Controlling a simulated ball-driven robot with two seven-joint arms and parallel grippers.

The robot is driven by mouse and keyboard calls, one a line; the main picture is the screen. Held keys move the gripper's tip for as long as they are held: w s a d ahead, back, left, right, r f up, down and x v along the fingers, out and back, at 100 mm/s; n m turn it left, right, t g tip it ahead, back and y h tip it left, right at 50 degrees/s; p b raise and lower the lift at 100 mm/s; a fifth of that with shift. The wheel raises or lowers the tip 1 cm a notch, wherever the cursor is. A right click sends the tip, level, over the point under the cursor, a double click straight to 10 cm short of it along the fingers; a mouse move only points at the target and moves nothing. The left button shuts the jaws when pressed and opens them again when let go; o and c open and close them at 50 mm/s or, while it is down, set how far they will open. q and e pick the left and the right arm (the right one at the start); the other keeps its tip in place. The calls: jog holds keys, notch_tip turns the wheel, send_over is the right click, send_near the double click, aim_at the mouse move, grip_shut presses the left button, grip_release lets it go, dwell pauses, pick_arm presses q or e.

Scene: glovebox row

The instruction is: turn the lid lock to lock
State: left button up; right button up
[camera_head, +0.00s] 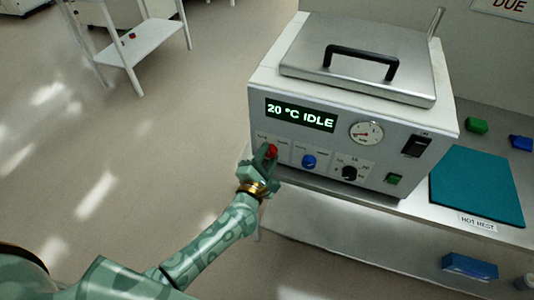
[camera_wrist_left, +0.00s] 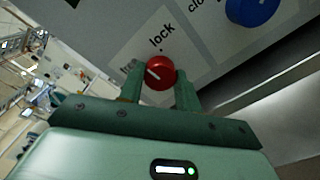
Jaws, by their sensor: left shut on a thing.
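The lid lock is a red knob (camera_head: 271,152) at the left end of the front panel of a white bath unit (camera_head: 350,140). My left gripper (camera_head: 265,157) is shut on it. In the left wrist view the red knob (camera_wrist_left: 161,72) sits between the two green fingers of the gripper (camera_wrist_left: 160,88). A white mark shows on the knob's left part, towards a label mostly hidden by a finger. The word "lock" is printed just above the knob in that view. The metal lid (camera_head: 360,60) with its black handle lies closed on the unit. My right gripper is not in view.
Right of the lock are a blue knob (camera_head: 308,162), a black dial (camera_head: 349,173), a gauge (camera_head: 367,132), a black switch (camera_head: 416,145) and a green button (camera_head: 393,179). The display reads "20 °C IDLE". A teal mat (camera_head: 478,185) lies on the bench to the right.

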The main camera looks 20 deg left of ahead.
pick_arm(q)
jog(key=m+p, duration=0.2)
jog(key=m, duration=0.3)
jog(key=shift+m, duration=0.3)
jog(key=shift+m+p, duration=0.95)
jog(key=shift+m, duration=1.25)
jog(key=shift+f, duration=0.1)
jog(key=o, duration=1)
jog(key=shift+c, duration=0.2)
jog(key=s+p, duration=0.2)
jog(key=s, duration=1.4)
jog(key=shift+s+a, duration=0.2)
jog(key=shift+a, duration=0.1)
